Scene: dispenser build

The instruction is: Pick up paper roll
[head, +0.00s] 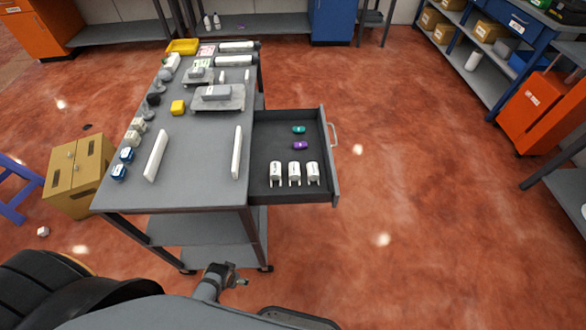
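Two white cylinders with dark ends lie at the far right end of the grey table: an upper one (237,46) and a lower one (234,61). They look like rolls, but I cannot tell for sure that either is the paper roll. A white upright cylinder (474,60) also stands on a shelf at the far right. My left gripper (236,277) seems to be the small dark part at the bottom, in front of the table and far from the cylinders. Its fingers are too small to read. My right gripper is not in view.
The table (195,145) holds white panels (156,155), a yellow tray (183,46), grey parts and small blocks. Its open drawer (268,130) juts right, holding white, green and purple pieces. A cardboard box (78,175) stands left. The red floor (430,210) right is clear.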

